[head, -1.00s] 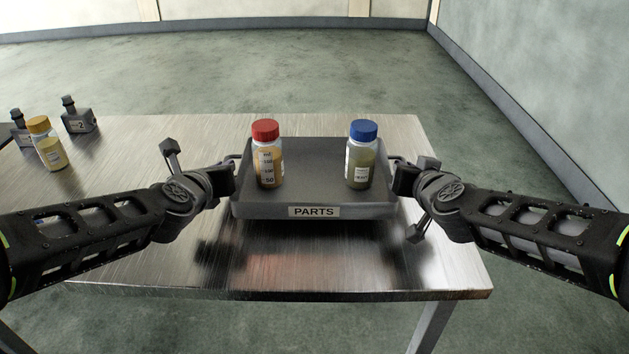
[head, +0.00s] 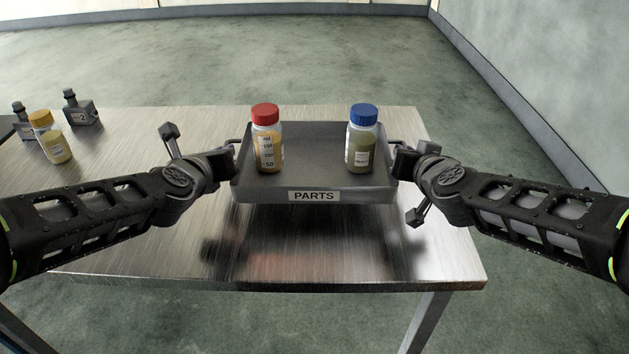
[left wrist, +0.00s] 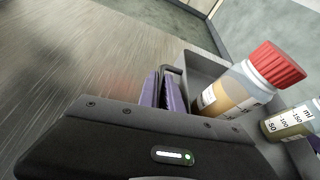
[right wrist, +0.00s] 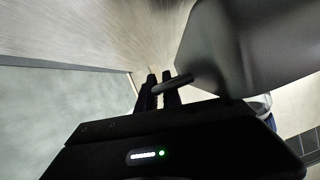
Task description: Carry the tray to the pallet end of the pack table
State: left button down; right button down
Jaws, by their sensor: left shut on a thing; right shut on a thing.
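The grey tray (head: 315,187) labelled PARTS is held level between my two grippers, above the steel pack table (head: 300,262), with its shadow on the top below. A red-capped bottle (head: 267,140) stands upright in its left part and a blue-capped bottle (head: 361,140) upright in its right part. My left gripper (head: 231,167) is shut on the tray's left handle; its purple pads show beside the handle in the left wrist view (left wrist: 164,90). My right gripper (head: 396,166) is shut on the right handle, which also shows between the fingers in the right wrist view (right wrist: 167,88).
The table's right edge lies just past my right gripper. The tabletop under the tray is clear.

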jog(key=shift+d, duration=0.15)
